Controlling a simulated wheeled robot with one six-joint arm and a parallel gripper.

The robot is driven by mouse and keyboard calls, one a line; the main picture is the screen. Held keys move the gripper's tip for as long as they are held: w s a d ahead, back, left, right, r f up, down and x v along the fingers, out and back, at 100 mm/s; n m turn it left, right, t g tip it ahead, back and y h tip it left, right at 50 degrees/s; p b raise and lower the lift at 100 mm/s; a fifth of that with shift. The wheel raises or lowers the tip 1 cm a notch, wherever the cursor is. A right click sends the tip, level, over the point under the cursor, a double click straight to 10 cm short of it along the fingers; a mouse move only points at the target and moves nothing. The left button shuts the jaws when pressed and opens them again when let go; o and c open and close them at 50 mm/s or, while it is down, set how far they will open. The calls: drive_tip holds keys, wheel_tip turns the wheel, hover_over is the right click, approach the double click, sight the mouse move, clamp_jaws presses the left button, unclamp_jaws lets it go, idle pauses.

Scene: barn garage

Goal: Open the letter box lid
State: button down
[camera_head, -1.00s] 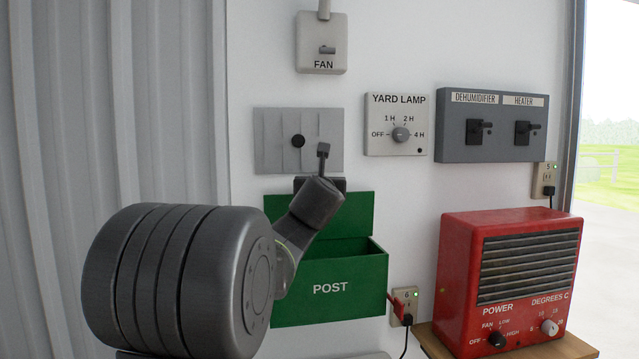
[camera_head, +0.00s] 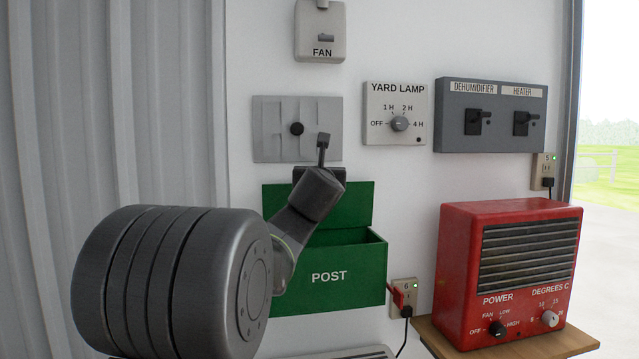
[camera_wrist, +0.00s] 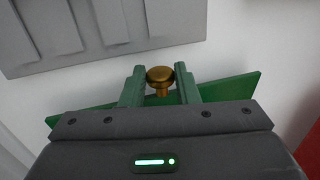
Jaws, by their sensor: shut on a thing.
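The green letter box marked POST (camera_head: 345,285) is on the white wall. Its green lid (camera_head: 352,205) stands raised, nearly upright against the wall, and the box's top opening shows below it. My gripper (camera_wrist: 160,85) is at the lid's upper edge. In the wrist view its two fingers stand either side of a brass knob (camera_wrist: 160,76), shut on it, with the green lid (camera_wrist: 232,90) behind. In the head view my arm hides the knob, the fingers and the left part of the box.
A grey panel with a black knob (camera_head: 297,129) is just above the lid. The YARD LAMP dial (camera_head: 399,124) and switch panel (camera_head: 490,115) are to the right. A red heater (camera_head: 510,275) stands on a wooden top, near a socket with a red plug (camera_head: 397,294).

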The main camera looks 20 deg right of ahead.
drive_tip(key=b, duration=0.3)
drive_tip(key=s+t+b, duration=0.1)
drive_tip(key=b, duration=0.2)
drive_tip(key=s+f+h+b, duration=0.1)
drive_tip(key=b, duration=0.2)
drive_tip(key=shift+s+a, duration=0.2)
drive_tip(key=shift+a, duration=0.1)
drive_tip(key=shift+t+b, duration=0.3)
drive_tip(key=shift+b, duration=0.05)
drive_tip(key=shift+r, duration=0.1)
drive_tip(key=c, duration=1.1)
unclamp_jaws()
drive_tip(key=shift+s, duration=0.1)
drive_tip(key=b+v, duration=0.2)
drive_tip(key=v, duration=1.1)
drive_tip(key=shift+s+a, duration=0.2)
drive_tip(key=shift+s, duration=0.15)
